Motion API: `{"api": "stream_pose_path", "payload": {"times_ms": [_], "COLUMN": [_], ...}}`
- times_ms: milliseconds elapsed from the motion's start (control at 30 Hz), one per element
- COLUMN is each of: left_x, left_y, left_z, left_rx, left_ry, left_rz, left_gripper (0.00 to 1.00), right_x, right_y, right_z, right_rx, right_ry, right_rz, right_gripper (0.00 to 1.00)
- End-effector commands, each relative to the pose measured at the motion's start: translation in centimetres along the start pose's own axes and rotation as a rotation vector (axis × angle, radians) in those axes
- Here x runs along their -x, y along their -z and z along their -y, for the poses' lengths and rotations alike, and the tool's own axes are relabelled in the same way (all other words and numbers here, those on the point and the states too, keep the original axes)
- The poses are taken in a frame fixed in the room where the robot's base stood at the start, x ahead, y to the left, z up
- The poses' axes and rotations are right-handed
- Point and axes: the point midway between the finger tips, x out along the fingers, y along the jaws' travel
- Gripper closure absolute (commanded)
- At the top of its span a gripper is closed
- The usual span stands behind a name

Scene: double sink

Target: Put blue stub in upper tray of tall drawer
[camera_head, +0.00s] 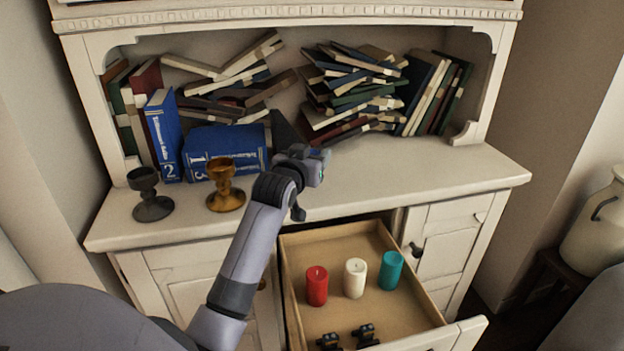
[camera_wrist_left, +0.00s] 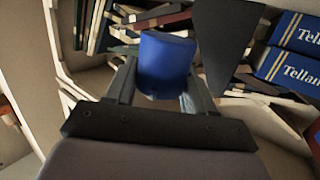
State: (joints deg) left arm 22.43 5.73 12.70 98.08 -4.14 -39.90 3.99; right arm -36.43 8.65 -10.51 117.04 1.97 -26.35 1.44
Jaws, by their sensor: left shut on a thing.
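The blue stub (camera_wrist_left: 167,65), a short blue cylinder, is between the fingers of my left gripper (camera_wrist_left: 155,85) in the left wrist view. The left gripper (camera_head: 312,165) is shut on it. In the head view my left wrist is over the cabinet top, behind the open drawer, and I cannot make out the stub there. The open drawer (camera_head: 400,243) is a wooden tray pulled out below the counter. It holds a red candle (camera_head: 317,286), a white candle (camera_head: 355,278) and a teal candle (camera_head: 390,270).
Two goblets (camera_head: 225,187) and blue books (camera_head: 226,150) stand on the left of the counter (camera_head: 420,175). A dark wedge (camera_wrist_left: 228,45) is near the books. The counter's right side is clear.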

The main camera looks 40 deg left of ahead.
Motion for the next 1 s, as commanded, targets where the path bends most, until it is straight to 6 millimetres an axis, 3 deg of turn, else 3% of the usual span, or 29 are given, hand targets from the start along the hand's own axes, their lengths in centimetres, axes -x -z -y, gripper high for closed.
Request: {"api": "stream_pose_path", "payload": {"times_ms": [400,833,867,900,933,1000], "left_x": [-0.7,-0.8,-0.8,-0.8,-0.8,-0.8], "left_y": [-4.9,-5.4,-5.4,-5.3,-5.3,-5.3], "left_z": [0.0,0.0,0.0,0.0,0.0,0.0], "left_rx": [0.000,0.000,0.000,0.000,0.000,0.000], "left_ry": [0.000,0.000,0.000,0.000,0.000,0.000], "left_rz": [0.000,-0.001,-0.001,-0.001,-0.001,-0.001], "left_gripper": [0.77,0.77,0.40,0.27,0.21,0.21], "right_x": [-0.6,-0.6,-0.6,-0.6,-0.6,-0.6], "right_y": [-0.8,-0.8,-0.8,-0.8,-0.8,-0.8], "right_z": [0.0,0.0,0.0,0.0,0.0,0.0], "right_rx": [-0.001,0.000,0.000,0.000,0.000,0.000], "right_ry": [0.002,0.001,0.001,0.001,0.001,0.001], "right_rz": [0.001,0.001,0.001,0.001,0.001,0.001], "right_gripper": [0.63,0.63,0.63,0.63,0.63,0.63]}}
